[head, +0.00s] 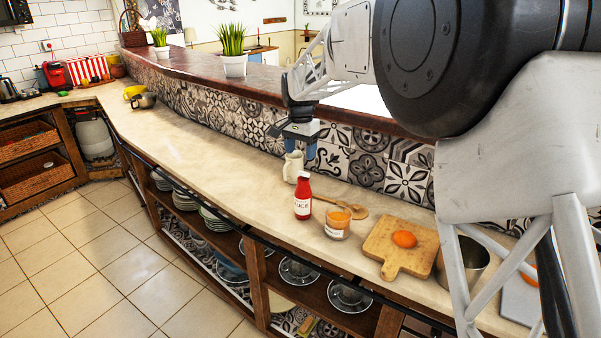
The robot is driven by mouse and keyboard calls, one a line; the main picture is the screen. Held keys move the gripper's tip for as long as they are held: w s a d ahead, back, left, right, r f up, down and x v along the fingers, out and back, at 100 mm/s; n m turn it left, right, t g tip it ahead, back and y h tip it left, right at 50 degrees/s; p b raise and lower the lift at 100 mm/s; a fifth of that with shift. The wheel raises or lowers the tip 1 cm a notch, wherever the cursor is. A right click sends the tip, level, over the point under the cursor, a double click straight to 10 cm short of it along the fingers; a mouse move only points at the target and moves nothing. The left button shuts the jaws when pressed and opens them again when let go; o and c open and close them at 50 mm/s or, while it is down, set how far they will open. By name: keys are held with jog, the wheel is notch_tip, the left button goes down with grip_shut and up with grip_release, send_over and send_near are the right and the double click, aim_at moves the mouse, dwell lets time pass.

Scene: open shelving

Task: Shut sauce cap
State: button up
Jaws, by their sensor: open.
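A red sauce bottle (302,204) with a white label stands upright on the counter near its front edge, in the middle of the head view. Its top is small in the picture, and I cannot make out whether a cap sits open or shut there. My gripper (302,151) hangs from the arm above the bottle in the picture, by the tiled wall. It is open, nothing shows between its fingers, and it is apart from the bottle.
A white jug (293,167) stands behind the bottle, below my gripper. A glass jar (337,223) and a wooden spoon (356,211) are to the right, then a cutting board (388,262) with an orange item (404,239). The counter left of the bottle is clear.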

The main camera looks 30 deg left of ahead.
aim_at(300, 174)
jog(key=shift+f, duration=0.2)
jog(key=shift+f, duration=3.7)
jog(key=shift+c, duration=0.5)
jog(key=c, duration=0.8)
